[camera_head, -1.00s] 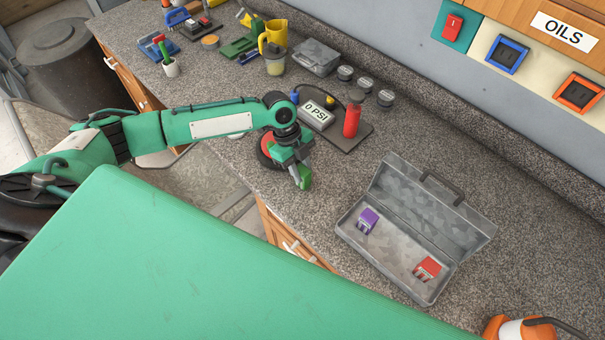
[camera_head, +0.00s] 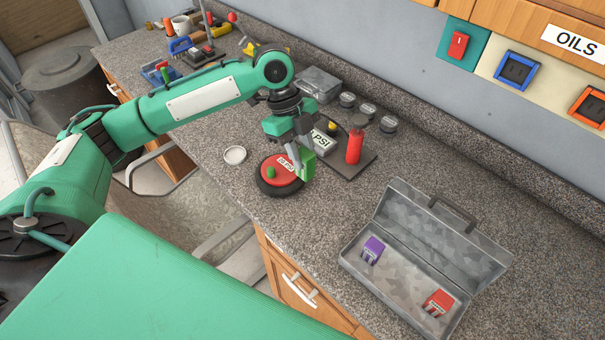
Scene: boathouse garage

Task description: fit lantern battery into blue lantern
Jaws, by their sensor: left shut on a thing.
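My left gripper (camera_head: 297,159) is shut on a small bright green block (camera_head: 308,164), held in front of the air-gauge board and above the right side of a red disc. I cannot tell if this block is the lantern battery. Its far side is hidden by the fingers. I cannot make out a blue lantern for certain. A blue object with a handle (camera_head: 180,45) stands far back on the counter, and a blue square frame with a dark inside (camera_head: 516,69) is on the wall. My right gripper is not in view.
An open metal toolbox (camera_head: 355,262) holds a purple block (camera_head: 372,250) and a red block (camera_head: 437,302). The red disc (camera_head: 281,169) in a black ring lies near the counter's front edge. A red bottle (camera_head: 355,146) stands on the gauge board.

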